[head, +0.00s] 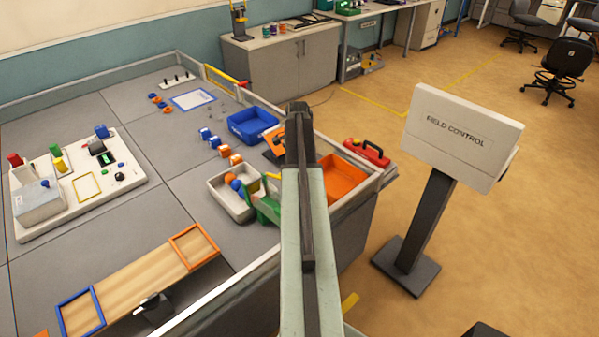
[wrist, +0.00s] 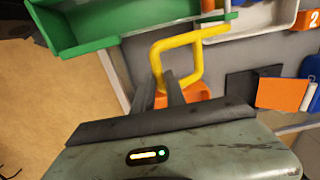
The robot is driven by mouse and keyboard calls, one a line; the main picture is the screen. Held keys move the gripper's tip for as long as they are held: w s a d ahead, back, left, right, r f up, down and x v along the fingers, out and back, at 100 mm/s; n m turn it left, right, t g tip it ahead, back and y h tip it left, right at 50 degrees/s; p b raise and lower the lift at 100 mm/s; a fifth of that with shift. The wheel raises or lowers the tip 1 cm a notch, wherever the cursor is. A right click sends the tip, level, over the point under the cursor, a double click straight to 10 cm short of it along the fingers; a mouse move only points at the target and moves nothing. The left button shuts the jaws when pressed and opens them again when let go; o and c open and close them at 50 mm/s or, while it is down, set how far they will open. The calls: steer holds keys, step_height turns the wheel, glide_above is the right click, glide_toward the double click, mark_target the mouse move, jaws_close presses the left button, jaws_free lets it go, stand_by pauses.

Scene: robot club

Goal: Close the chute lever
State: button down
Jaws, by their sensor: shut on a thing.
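The chute lever (wrist: 180,41) is a bent yellow bar in the wrist view, beside the green chute (wrist: 95,22). My gripper (wrist: 160,76) is shut on the lever's near bend, with the bar between its dark fingers. In the head view the green chute (head: 264,207) shows just left of my arm, next to the white bin. A small yellow piece of the lever (head: 272,176) shows there too. My arm hides the gripper's fingers and most of the lever in that view.
The white bin (head: 214,184) holds orange and blue balls. A blue bin (head: 250,122) stands behind it. A field control stand (head: 428,220) is beyond the table edge.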

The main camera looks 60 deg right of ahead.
steer(key=w+d+r+p, duration=0.1)
steer(key=w+r+p, duration=0.2)
steer(key=w+r, duration=0.1)
steer(key=shift+w, duration=0.5)
steer(key=c, duration=1.4)
jaws_free()
steer(key=shift+w+f, duration=0.1)
steer(key=shift+w, duration=0.1)
steer(key=shift+o, duration=0.5)
steer(key=shift+w+d+f, duration=0.15)
steer(key=shift+w+f, duration=0.05)
steer(key=shift+s+r, duration=0.2)
steer(key=shift+c, duration=0.5)
